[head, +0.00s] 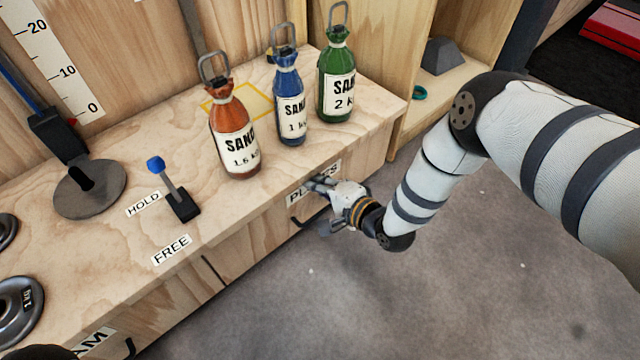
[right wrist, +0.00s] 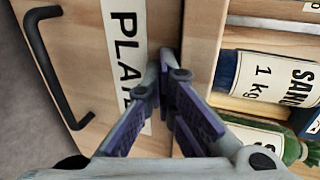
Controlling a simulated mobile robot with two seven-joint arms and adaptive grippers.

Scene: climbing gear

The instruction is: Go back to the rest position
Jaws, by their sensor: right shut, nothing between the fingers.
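My right gripper (head: 318,186) is at the front of the wooden bench, by the drawer labelled PLATES (head: 330,170). In the right wrist view its purple-padded fingers (right wrist: 166,80) come together over the label and the bench edge, with nothing between them. The black drawer handle (right wrist: 52,70) lies to the left of the fingers, apart from them. The drawer looks closed. Whether the fingertips touch the drawer front or top edge I cannot tell. My left gripper does not show.
Orange (head: 234,135), blue (head: 290,100) and green (head: 336,85) sand bottles stand on the bench top (head: 130,240). A blue-knobbed lever (head: 178,195) sits between HOLD and FREE labels. Weight plates (head: 18,310) lie at the left. Grey floor (head: 450,290) in front is clear.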

